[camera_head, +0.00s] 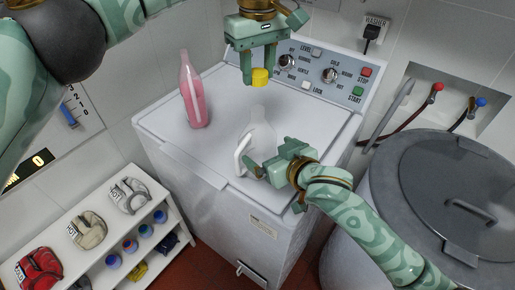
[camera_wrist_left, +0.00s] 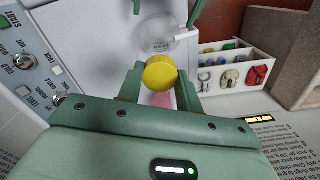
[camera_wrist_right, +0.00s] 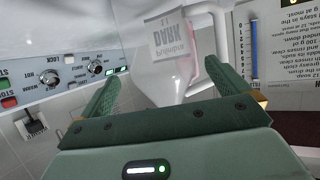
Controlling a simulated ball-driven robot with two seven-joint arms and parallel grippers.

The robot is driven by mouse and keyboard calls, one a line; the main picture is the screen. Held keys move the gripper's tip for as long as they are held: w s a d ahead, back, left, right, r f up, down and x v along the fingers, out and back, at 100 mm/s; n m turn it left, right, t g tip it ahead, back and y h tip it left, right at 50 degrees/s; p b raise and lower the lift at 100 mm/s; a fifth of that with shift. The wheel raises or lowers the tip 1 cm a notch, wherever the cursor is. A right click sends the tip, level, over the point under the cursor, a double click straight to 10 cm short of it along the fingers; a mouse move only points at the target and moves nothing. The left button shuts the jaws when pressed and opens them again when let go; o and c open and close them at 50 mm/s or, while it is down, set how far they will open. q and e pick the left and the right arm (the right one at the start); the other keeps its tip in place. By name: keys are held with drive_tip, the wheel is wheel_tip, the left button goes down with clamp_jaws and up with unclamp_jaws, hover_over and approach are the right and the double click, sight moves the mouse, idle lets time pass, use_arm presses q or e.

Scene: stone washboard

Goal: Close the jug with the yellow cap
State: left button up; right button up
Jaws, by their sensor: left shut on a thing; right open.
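The yellow cap (camera_head: 260,77) is held between the fingertips of my left gripper (camera_head: 259,74), above the washer top. The cap also shows between the fingers in the left wrist view (camera_wrist_left: 160,73). The jug (camera_head: 263,127), translucent with a white handle (camera_head: 241,153), stands uncapped on the washer, below the cap and apart from it. My right gripper (camera_head: 274,163) is open beside the jug's lower part, near the handle. In the right wrist view the jug (camera_wrist_right: 170,65), labelled DARK, lies between and beyond the open fingers; whether they touch it I cannot tell.
A pink bottle (camera_head: 193,95) stands on the washer (camera_head: 165,125), left of the jug. The control panel (camera_head: 325,72) rises behind. A lidded grey bin (camera_head: 445,190) is at the right. A white shelf (camera_head: 112,235) with pouches and small jars is at the lower left.

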use_arm(q)
drive_tip(key=shift+w+a, duration=0.1)
use_arm(e)
drive_tip(key=x, duration=0.4)
drive_tip(key=shift+w+a+f, duration=0.1)
drive_tip(key=shift+w+a, duration=0.15)
drive_tip(key=shift+w, duration=0.1)
drive_tip(key=shift+w+a+f, duration=0.25)
drive_tip(key=shift+w, duration=0.3)
drive_tip(key=shift+w+a+f, duration=0.15)
drive_tip(key=shift+a, duration=0.05)
drive_tip(key=c, duration=1.1)
use_arm(q)
hover_over(258, 109)
drive_tip(key=shift+f, duration=2.55)
drive_tip(key=shift+f, duration=0.85)
drive_tip(key=shift+f, duration=0.6)
